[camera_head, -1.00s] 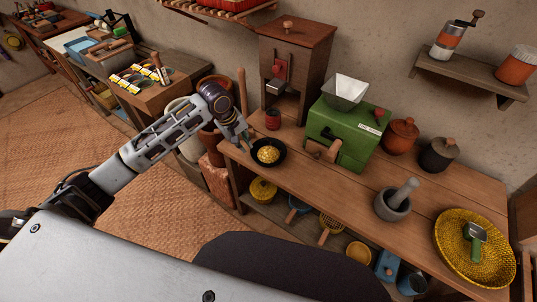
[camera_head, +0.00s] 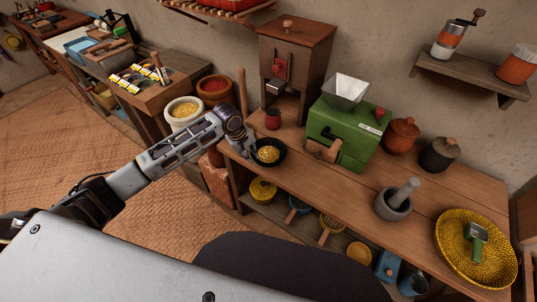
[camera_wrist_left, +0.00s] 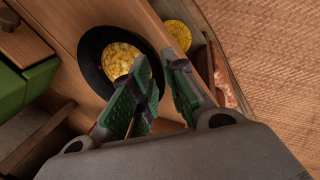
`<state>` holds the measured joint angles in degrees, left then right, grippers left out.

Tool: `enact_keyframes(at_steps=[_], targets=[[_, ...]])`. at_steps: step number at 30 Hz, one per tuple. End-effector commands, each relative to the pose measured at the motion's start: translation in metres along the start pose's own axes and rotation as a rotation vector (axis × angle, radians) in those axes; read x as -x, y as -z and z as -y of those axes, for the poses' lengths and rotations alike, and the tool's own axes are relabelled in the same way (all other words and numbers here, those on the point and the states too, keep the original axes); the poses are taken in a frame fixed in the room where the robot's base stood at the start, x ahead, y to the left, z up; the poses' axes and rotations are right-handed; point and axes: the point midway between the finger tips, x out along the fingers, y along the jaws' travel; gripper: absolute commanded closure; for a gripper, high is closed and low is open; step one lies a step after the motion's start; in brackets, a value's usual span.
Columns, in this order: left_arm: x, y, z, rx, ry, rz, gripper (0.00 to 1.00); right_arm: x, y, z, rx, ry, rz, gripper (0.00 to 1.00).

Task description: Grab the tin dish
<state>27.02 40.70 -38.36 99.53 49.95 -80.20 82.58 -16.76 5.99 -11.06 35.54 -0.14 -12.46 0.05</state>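A dark round dish (camera_head: 281,161) holding yellow grains (camera_head: 268,153) stands near the left end of the wooden worktop; I take it for the tin dish. My left gripper (camera_head: 254,152) is at the dish's left edge. In the left wrist view the dish (camera_wrist_left: 90,66) lies ahead, left of centre. There my left gripper (camera_wrist_left: 161,65) has a gap between its green-padded fingers. One finger overlaps the dish's near side, the other is outside it, and the rim shows between them. Whether either finger touches the rim I cannot tell. My right gripper is not in view.
A small red pot (camera_head: 272,120) and a green mill (camera_head: 338,132) stand close behind and right of the dish. A mortar (camera_head: 393,204) and a yellow woven tray (camera_head: 448,262) stand farther right. The worktop between dish and mortar is clear.

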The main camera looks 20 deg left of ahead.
Motion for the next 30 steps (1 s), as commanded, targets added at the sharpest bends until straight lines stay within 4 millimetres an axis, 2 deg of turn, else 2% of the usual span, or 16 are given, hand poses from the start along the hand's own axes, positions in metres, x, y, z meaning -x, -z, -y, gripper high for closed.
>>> enact_keyframes(at_steps=[10,24,30], targets=[[-0.005,0.001,-0.001,0.000,0.001,0.000,0.85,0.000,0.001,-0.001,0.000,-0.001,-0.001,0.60],[-0.047,0.006,-0.003,0.000,0.001,-0.001,0.85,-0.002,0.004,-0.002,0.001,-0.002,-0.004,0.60],[-0.051,0.006,-0.003,-0.001,0.000,-0.002,0.85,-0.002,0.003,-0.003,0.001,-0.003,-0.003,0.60]])
